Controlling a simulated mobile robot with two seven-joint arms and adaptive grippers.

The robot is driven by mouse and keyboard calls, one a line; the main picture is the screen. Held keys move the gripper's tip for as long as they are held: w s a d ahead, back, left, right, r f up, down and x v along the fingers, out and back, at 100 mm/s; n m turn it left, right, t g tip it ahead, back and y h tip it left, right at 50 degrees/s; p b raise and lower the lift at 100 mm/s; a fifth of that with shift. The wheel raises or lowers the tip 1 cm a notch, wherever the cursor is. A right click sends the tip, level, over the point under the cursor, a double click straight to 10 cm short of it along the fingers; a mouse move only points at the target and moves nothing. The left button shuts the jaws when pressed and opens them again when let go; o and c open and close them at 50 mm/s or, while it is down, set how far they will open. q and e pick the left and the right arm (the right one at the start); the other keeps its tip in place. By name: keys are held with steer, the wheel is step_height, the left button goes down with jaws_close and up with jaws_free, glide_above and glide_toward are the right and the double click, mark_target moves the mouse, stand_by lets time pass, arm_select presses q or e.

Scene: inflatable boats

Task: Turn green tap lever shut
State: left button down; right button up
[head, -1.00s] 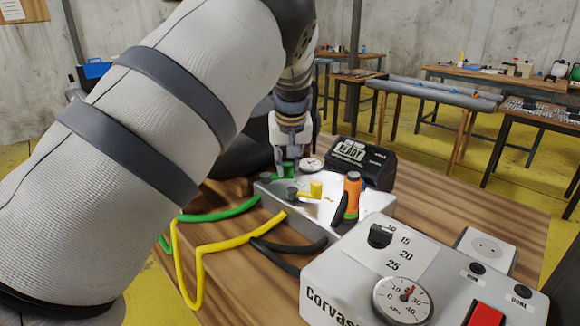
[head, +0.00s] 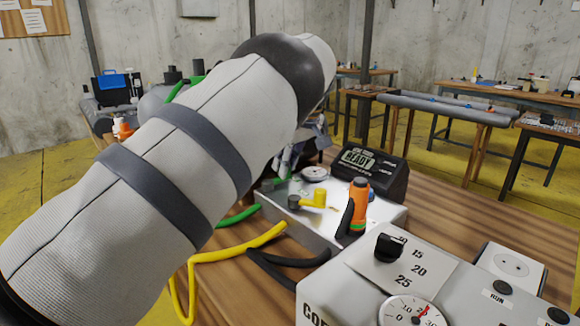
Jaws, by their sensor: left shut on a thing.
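The green tap (head: 271,184) is at the back left of a silver metal manifold box (head: 318,228) on the wooden table. Only a little of its green shows, and its lever's angle cannot be made out. My left gripper (head: 284,166) reaches down at the green tap from behind my forearm. It is shut on the green tap lever, and its fingertips are mostly hidden. A green hose (head: 238,217) leads off the box's left side. My right gripper is not in view.
A black READY display (head: 367,172) stands behind. A grey control box (head: 400,285) with dial and gauge fills the front right. Yellow (head: 235,250) and black hoses lie left.

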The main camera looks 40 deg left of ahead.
arm_select(q)
steer(key=shift+f, duration=0.1)
stand_by(0.4)
steer(key=c, duration=1.4)
jaws_free()
steer(key=shift+a, duration=0.1)
steer(key=shift+c, duration=0.2)
steer(key=v, duration=1.2)
